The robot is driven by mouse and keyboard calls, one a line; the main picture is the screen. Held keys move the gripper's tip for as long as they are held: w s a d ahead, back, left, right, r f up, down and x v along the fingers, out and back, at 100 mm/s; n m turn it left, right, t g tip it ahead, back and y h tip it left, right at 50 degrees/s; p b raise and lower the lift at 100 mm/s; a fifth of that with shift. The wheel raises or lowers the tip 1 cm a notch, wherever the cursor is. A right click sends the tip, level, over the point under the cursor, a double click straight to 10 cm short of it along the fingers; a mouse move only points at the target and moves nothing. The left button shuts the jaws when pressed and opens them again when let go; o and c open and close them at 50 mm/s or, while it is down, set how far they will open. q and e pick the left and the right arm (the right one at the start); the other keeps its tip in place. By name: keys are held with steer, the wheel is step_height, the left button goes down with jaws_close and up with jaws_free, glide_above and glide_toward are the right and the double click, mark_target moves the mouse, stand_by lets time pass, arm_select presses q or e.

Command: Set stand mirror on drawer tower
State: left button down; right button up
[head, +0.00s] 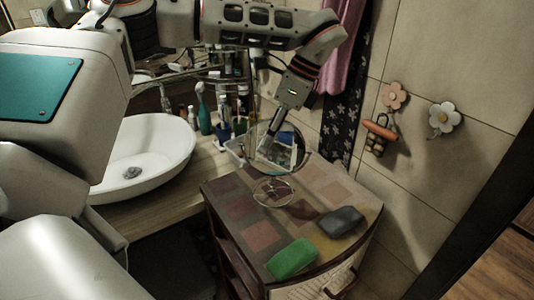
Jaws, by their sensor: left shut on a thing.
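The stand mirror (293,152) has a round glass and a clear round base (273,192). It is at the back left part of the drawer tower's patchwork top (232,208). My left gripper (268,143) comes down from above and is shut on the mirror near its round glass. The gripper partly covers the glass. The base is over the top; I cannot tell whether it touches. My right gripper is not in view.
A green block (292,259) and a dark grey block (341,222) lie on the front part of the tower top. A white basin (150,150) and several bottles stand left on the counter. Flower hooks (446,118) are on the tiled wall at right.

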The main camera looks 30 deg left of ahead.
mark_target(261, 164)
arm_select(q)
step_height(261, 164, down, 3)
steer(key=shift+f, duration=0.25)
steer(key=c, duration=2.2)
jaws_free()
steer(key=shift+f, duration=0.15)
